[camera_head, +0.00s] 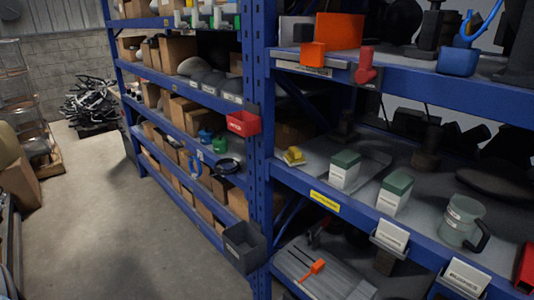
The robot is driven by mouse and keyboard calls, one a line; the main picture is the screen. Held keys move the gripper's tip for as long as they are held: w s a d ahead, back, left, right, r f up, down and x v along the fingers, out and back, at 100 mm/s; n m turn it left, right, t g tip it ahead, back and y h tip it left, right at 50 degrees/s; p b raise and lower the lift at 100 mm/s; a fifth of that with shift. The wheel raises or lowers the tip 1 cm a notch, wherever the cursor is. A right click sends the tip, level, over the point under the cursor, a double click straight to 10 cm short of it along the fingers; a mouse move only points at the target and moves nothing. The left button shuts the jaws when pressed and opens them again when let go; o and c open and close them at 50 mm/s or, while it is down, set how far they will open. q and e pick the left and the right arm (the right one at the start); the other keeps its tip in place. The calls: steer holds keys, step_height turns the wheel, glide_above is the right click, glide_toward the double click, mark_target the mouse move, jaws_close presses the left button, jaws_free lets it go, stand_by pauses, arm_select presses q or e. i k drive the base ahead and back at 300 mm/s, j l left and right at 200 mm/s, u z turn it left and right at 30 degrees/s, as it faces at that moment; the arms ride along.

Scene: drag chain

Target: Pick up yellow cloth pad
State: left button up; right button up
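A small yellow object (293,156), which looks like the yellow cloth pad, lies near the front left corner of the middle shelf (413,236) of the right-hand blue rack. It is small in view, so its exact shape is hard to tell. Nothing touches it from above. Neither of my grippers is in view.
Right of the pad stand two green-and-white boxes (344,170) (394,193) and a grey-green jug (462,223). A blue upright (261,130) is at its left. A red bin (243,123) and a dark bin (244,246) stick out nearby. The floor (100,230) at left is clear.

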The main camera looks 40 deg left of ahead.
mark_target(295, 158)
steer(key=j+u, duration=0.1)
steer(key=u, duration=0.8)
